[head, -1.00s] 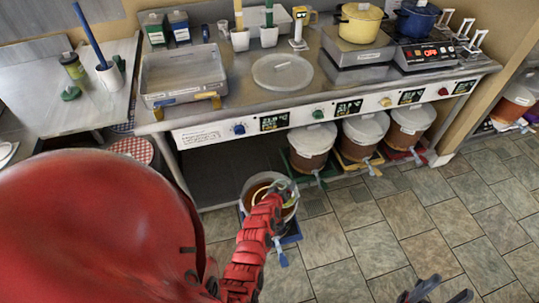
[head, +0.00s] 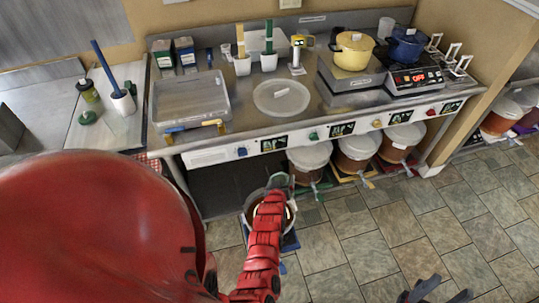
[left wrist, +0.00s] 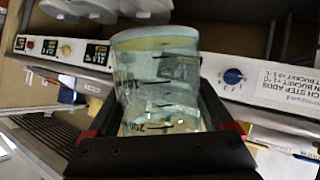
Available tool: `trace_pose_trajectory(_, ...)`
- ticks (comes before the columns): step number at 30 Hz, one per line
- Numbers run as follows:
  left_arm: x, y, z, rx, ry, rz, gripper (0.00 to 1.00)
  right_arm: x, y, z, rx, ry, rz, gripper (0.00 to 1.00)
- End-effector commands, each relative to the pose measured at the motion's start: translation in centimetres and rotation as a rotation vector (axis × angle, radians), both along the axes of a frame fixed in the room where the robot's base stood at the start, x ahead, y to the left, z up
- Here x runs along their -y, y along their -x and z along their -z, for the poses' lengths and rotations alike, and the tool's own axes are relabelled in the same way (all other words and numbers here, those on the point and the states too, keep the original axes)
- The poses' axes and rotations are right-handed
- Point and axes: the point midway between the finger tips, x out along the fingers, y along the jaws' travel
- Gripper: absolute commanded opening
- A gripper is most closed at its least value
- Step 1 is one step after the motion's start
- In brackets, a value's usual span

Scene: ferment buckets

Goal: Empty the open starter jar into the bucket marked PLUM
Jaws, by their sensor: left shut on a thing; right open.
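My left gripper (head: 279,184) is shut on the starter jar, over the back right of an open bucket (head: 249,209). In the left wrist view the jar (left wrist: 158,80) is clear, with dark graduation marks and a little yellowish content showing low down. The jar's tilt and how much it holds are hard to tell. The open bucket stands on the floor on a blue base (head: 290,242), in front of the bench. My arm covers part of its opening, and no name on it is readable. My right gripper (head: 437,292) is open and empty at the bottom right.
Several lidded buckets (head: 310,158) stand under the bench front (head: 240,150). A loose lid (head: 282,97), a clear tub (head: 190,97), a yellow pot (head: 354,52) and a blue pot (head: 407,46) are on the bench. The tiled floor (head: 360,240) at right is free.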

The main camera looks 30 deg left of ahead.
Motion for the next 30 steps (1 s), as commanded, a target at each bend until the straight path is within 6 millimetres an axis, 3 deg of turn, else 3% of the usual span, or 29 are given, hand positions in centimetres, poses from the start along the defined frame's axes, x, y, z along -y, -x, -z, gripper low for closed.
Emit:
trace_pose_trajectory(3, 0.0, 0.0, -2.8, 0.0, -0.035, 0.001, 0.0, 0.0, 0.0, -1.1, 0.0, 0.0, 0.0, 0.5)
trace_pose_trajectory(9, -0.2, 0.0, -6.4, -0.003, -0.089, -0.001, 0.0, 0.0, 0.0, -2.2, 0.0, 0.0, 0.0, 0.5)
trace_pose_trajectory(18, -0.1, 0.2, -6.2, -0.006, -0.105, 0.0, 0.0, 0.0, 0.0, -1.9, 0.0, 0.0, 0.0, 0.5)
trace_pose_trajectory(30, 2.0, 3.8, -7.0, -0.025, -0.295, 0.0, 0.0, 0.0, 0.0, -0.7, 0.0, 0.0, 0.0, 0.5)
